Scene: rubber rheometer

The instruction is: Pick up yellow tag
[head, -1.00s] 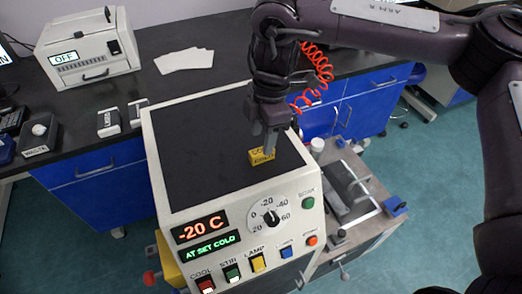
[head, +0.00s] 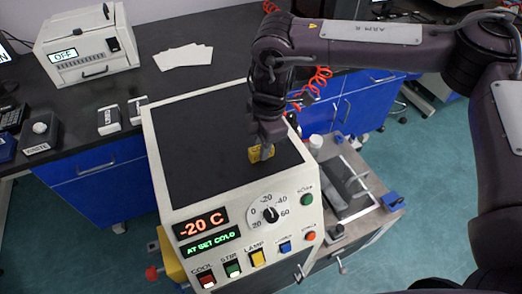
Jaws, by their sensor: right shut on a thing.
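The yellow tag (head: 256,154) is a small yellow block with dark marks on its front face. It is at the right part of the black top (head: 205,130) of the white cold unit. My right gripper (head: 265,151) points down over the tag and is shut on it, with a finger covering part of its face. I cannot tell whether the tag still touches the black top. My left gripper is not in view.
The unit's front panel has a dial (head: 270,214), a "-20 C" display (head: 201,223) and several coloured switches. A white "OFF" box (head: 90,45), white sheets (head: 183,54) and small labelled blocks sit on the dark bench. A grey machine (head: 350,185) stands at the right.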

